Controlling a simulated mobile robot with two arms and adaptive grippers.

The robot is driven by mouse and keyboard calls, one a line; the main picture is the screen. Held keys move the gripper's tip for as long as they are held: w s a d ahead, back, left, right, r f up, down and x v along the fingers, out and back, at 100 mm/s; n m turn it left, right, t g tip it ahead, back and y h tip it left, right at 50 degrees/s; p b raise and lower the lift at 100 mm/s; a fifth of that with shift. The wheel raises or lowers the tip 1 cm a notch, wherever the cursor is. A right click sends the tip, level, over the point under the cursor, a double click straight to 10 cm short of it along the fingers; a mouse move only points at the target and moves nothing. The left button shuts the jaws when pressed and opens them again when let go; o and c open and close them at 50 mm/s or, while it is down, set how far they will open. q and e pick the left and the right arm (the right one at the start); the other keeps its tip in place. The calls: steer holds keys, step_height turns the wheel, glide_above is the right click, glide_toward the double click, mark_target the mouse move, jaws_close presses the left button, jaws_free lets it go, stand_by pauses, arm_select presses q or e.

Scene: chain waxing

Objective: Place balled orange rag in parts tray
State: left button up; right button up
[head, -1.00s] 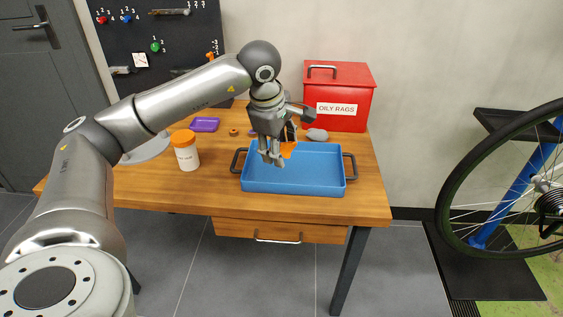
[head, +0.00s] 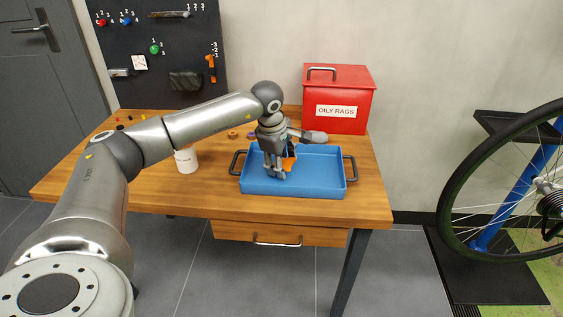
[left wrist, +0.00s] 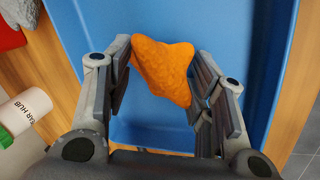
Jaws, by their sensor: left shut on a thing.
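The balled orange rag (head: 289,163) is between the fingers of my left gripper (head: 277,172), over the left half of the blue parts tray (head: 320,182). In the left wrist view the orange rag (left wrist: 163,68) shows between both fingers (left wrist: 165,85), with the blue tray floor (left wrist: 195,22) behind it. The left gripper is shut on the rag. The rag looks low inside the tray; whether it touches the floor I cannot tell. The tray lies flat on the wooden bench with dark handles at both ends. My right gripper is not in view.
A red OILY RAGS bin (head: 338,98) stands behind the tray. A white jar (head: 187,160) stands left of the tray, partly hidden by my arm. A grey object (head: 314,137) lies by the tray's back edge. The tray's right half is empty.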

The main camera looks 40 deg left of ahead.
arm_select(q)
steer(key=o, duration=1)
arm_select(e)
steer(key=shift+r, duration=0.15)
arm_select(q)
steer(key=shift+r, duration=0.4)
steer(key=p+v, duration=0.1)
steer(key=v, duration=1)
steer(key=shift+s+p, duration=0.2)
steer(key=shift+p, duration=0.2)
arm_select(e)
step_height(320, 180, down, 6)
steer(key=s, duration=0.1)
arm_select(q)
steer(key=shift+d+r, duration=0.1)
steer(key=shift+r, duration=0.05)
